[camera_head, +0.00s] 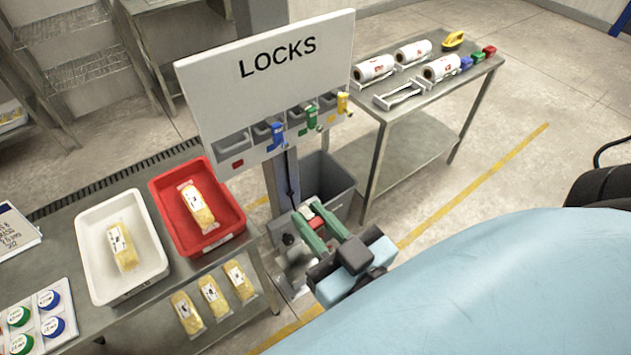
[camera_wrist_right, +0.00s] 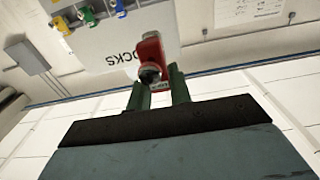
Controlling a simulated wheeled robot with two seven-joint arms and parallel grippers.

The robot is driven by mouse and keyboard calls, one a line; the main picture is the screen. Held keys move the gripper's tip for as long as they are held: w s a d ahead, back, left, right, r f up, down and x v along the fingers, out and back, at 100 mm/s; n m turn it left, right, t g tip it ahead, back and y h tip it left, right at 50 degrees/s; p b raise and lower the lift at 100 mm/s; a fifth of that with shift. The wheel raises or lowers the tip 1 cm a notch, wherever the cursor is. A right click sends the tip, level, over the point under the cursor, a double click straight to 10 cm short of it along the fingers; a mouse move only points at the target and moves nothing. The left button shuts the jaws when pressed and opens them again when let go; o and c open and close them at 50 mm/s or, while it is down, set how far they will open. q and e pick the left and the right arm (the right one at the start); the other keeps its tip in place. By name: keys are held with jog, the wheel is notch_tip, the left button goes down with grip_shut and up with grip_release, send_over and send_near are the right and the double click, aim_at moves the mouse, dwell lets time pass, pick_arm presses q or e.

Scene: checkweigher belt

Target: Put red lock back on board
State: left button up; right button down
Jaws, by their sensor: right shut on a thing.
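The white LOCKS board (camera_head: 265,75) stands upright in the middle of the head view. Its lower strip has a blue lock (camera_head: 277,135), a green lock (camera_head: 311,118) and a yellow lock (camera_head: 343,103). The leftmost place, above a red label (camera_head: 238,163), holds no lock. My right gripper (camera_head: 313,220) is shut on the red lock (camera_head: 317,223), below and in front of the board, apart from it. In the right wrist view the red lock (camera_wrist_right: 151,48) sticks out beyond the green fingertips. My left gripper is out of view.
A red tray (camera_head: 236,226) and a white tray (camera_head: 160,270) with packs stand on the left table. A grey bin (camera_head: 338,178) stands behind my right gripper. The right table (camera_head: 425,100) holds film rolls and small coloured blocks.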

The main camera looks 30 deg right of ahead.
jog(key=shift+w+b, duration=0.5)
jog(key=shift+w, duration=0.95)
jog(key=shift+w+a+b, duration=0.15)
jog(key=shift+w+b, duration=0.35)
jog(key=shift+w, duration=3.25)
jog(key=shift+w+a+b, duration=0.15)
jog(key=shift+w+b, duration=0.35)
jog(key=shift+w, duration=3.25)
jog(key=shift+w+a+b, duration=0.15)
jog(key=shift+w+b, duration=0.35)
jog(key=shift+w, duration=3.25)
jog(key=shift+w+p, duration=0.15)
jog(key=shift+p, duration=0.45)
jog(key=shift+f, duration=0.1)
jog(key=shift+f+b, duration=1.5)
jog(key=shift+f, duration=0.75)
jog(key=c, duration=1.2)
grip_release()
